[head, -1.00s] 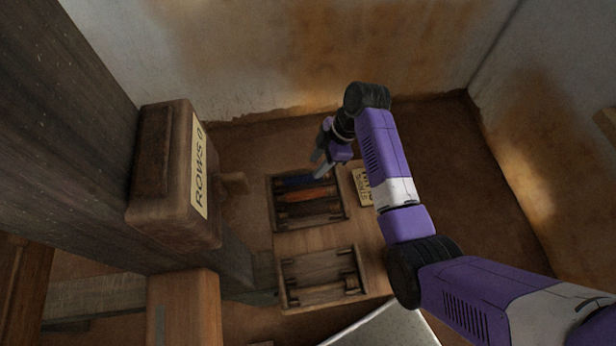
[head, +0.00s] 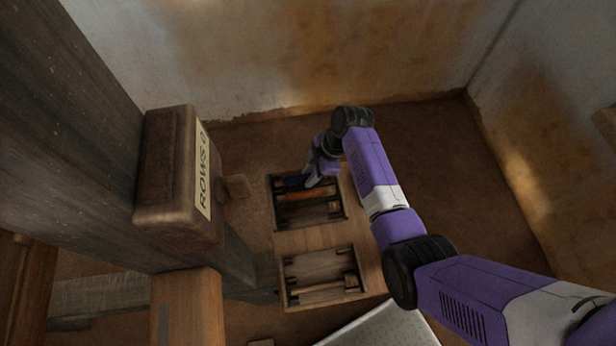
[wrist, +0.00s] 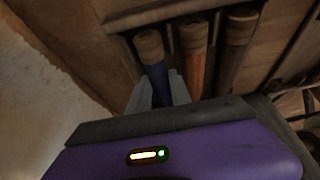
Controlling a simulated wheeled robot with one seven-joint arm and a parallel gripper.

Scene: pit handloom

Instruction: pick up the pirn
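A pirn wound with blue thread (wrist: 157,79) lies in the upper tray (head: 340,205), at its far end in the head view. My gripper (head: 308,183) is down at that end of the tray. In the wrist view my gripper's two grey fingers (wrist: 160,92) stand on either side of the blue thread, close to it. Whether they press on it cannot be seen. An orange pirn (wrist: 193,55) and a brown pirn (wrist: 233,50) lie beside it. My gripper body hides the lower part of the pirns.
A lower tray (head: 285,290) with a wooden piece in it stands nearer me on the same board (head: 310,238). A wooden block labelled "ROWS 0" (head: 170,175) and a thick loom beam stand to the left. The wall is behind.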

